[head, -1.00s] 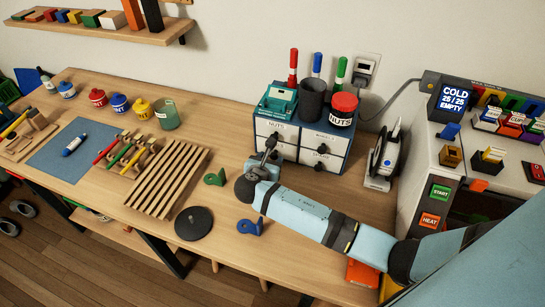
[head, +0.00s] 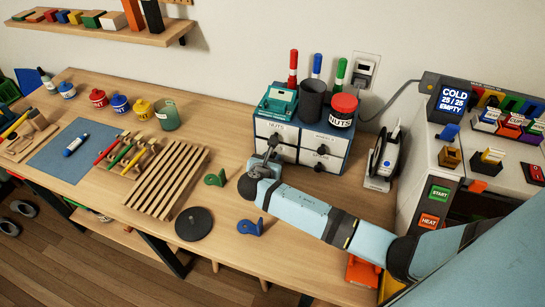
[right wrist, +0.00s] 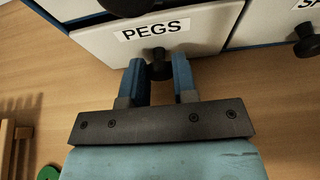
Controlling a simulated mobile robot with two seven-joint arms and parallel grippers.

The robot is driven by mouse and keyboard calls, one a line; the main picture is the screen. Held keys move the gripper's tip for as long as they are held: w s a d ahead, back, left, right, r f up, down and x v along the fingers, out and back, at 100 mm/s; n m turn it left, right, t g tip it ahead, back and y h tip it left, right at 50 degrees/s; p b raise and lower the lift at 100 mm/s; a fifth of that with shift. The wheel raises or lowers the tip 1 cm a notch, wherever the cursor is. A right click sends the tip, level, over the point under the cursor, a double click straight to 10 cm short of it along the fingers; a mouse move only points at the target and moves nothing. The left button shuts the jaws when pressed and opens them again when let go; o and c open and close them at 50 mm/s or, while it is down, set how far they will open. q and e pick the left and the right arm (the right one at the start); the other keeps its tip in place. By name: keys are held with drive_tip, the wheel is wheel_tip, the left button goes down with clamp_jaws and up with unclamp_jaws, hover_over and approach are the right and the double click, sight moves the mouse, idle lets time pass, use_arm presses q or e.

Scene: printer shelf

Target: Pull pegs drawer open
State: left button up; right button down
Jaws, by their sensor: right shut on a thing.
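The pegs drawer (right wrist: 205,38) has a white front with a PEGS label and a dark round knob (right wrist: 158,66). It is the lower left drawer of the small white and blue cabinet (head: 338,160), and my gripper partly hides it in the head view. My right gripper (right wrist: 156,84) has its two blue fingers on either side of the knob and is shut on it. In the head view the right gripper (head: 269,160) is at the cabinet's lower left front. I cannot tell whether the drawer stands out from the cabinet. My left gripper is not in view.
A green bracket (head: 215,178), a blue bracket (head: 250,227) and a dark disc (head: 194,223) lie on the table near my right arm. A slatted wooden rack (head: 168,180) is further left.

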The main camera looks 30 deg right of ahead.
drive_tip(key=s+a+p, duration=0.4)
drive_tip(key=a, duration=0.1)
drive_tip(key=shift+s+a+r, duration=0.15)
drive_tip(key=shift+s+r, duration=0.05)
drive_tip(key=shift+s, duration=0.15)
drive_tip(key=shift+s+a+f, duration=0.1)
drive_tip(key=shift+s+a, duration=0.15)
drive_tip(key=shift+a, duration=0.1)
drive_tip(key=shift+f, duration=0.1)
drive_tip(key=c, duration=0.9)
unclamp_jaws()
drive_tip(key=shift+c, duration=0.2)
drive_tip(key=shift+s, duration=0.1)
